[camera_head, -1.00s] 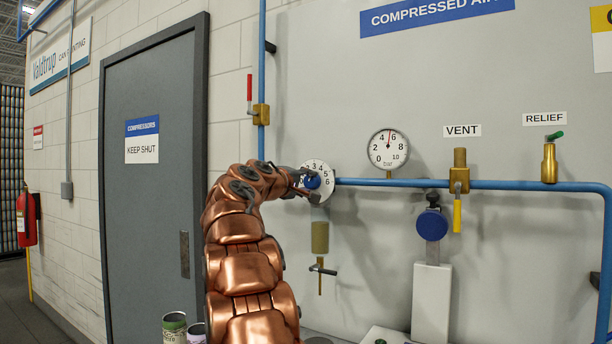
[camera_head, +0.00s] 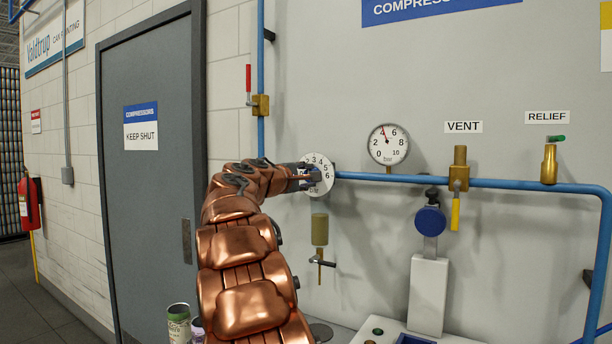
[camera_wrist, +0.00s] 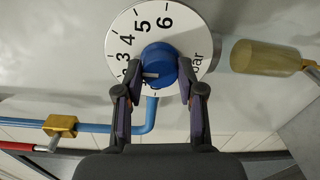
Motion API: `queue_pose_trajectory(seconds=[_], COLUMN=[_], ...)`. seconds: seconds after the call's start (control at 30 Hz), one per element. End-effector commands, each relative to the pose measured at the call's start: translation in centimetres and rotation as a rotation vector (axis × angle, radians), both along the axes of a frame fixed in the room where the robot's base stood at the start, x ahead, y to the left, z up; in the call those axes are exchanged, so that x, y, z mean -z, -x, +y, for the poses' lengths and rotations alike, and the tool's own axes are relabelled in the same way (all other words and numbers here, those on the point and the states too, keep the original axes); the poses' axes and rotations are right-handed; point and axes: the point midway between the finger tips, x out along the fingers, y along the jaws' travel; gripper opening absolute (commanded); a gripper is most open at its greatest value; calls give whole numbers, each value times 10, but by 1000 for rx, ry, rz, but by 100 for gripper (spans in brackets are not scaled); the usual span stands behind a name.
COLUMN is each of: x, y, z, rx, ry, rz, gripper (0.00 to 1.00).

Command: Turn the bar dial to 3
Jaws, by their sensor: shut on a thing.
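The bar dial (camera_head: 319,186) is a white numbered disc on the wall, at the end of the blue pipe. The wrist view shows its face (camera_wrist: 179,45) with a blue knob (camera_wrist: 158,62) at the centre. A pale pointer mark on the knob points left in the wrist view, close to the 2, whose area is partly covered by a finger. My gripper (camera_wrist: 161,78) is shut on the blue knob, one finger on each side. In the head view my gripper (camera_head: 306,176) reaches the dial from the left and covers part of it.
A pressure gauge (camera_head: 388,145) right of the dial has its red needle near 4. A brass cylinder (camera_head: 320,229) with a small valve hangs below the dial. The blue pipe (camera_head: 400,182) runs right to the vent valve (camera_head: 460,170) and relief valve (camera_head: 549,165).

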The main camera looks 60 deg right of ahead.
Motion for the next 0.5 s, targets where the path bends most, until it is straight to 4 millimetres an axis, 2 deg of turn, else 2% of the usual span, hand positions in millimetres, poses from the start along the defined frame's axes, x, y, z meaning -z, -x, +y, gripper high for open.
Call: queue_pose_trajectory(seconds=[0.23, 0.27, 0.5], x=[-2, -2, -1], y=[-1, -1, 0], z=[1, 1, 0], rx=[-2, -3, 0], ry=[4, 4, 2], rz=[0, 0, 0], gripper=[4, 39, 64])
